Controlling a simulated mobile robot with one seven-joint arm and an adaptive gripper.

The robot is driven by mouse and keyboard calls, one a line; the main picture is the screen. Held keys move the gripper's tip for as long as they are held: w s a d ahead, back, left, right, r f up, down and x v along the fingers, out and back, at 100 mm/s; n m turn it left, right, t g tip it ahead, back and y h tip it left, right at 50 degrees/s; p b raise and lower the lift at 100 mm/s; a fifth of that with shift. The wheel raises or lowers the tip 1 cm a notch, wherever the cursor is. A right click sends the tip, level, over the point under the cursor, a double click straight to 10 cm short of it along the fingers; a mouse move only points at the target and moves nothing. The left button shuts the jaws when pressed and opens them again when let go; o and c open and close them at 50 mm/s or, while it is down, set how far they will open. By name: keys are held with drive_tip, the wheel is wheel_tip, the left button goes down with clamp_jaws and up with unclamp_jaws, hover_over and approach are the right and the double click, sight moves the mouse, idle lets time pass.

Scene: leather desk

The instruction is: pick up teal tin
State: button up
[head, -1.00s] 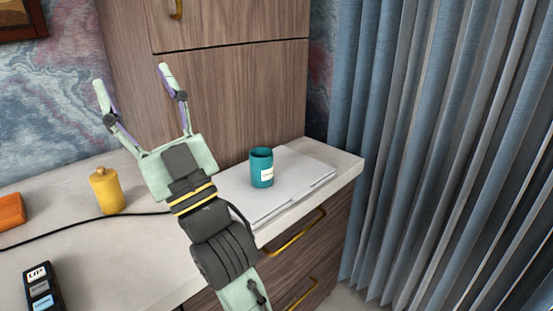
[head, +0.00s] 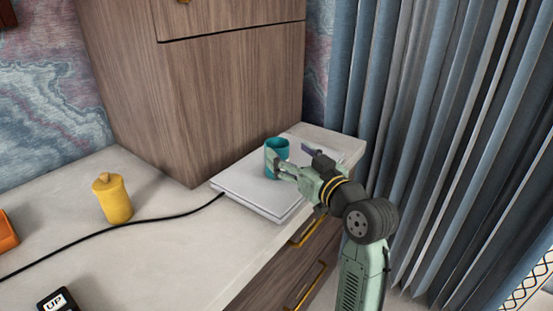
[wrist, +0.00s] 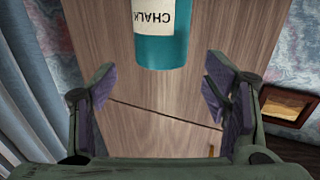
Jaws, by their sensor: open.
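The teal tin (head: 277,146) stands upright on a flat light-grey slab on the desk. In the wrist view the tin (wrist: 163,52) is at the top centre, with a white label reading CHALK upside down. My gripper (head: 292,157) is beside the tin, on its near right side, and its near finger overlaps the tin's lower part in the head view. In the wrist view my gripper (wrist: 160,85) is open, one purple-padded finger at each side and nothing between them. I cannot tell whether a finger touches the tin.
The light-grey slab (head: 240,190) looks like a closed laptop, with a black cable (head: 140,225) running left. A yellow lidded jar (head: 113,200) and an orange object (head: 7,232) are further left. A wooden cabinet (head: 215,100) rises behind; blue curtains (head: 400,120) hang at the right.

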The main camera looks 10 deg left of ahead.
sight(283, 149)
drive_tip(key=p+x, duration=0.1)
drive_tip(key=x, duration=0.5)
drive_tip(key=shift+p, duration=0.3)
drive_tip(key=c, duration=1.3)
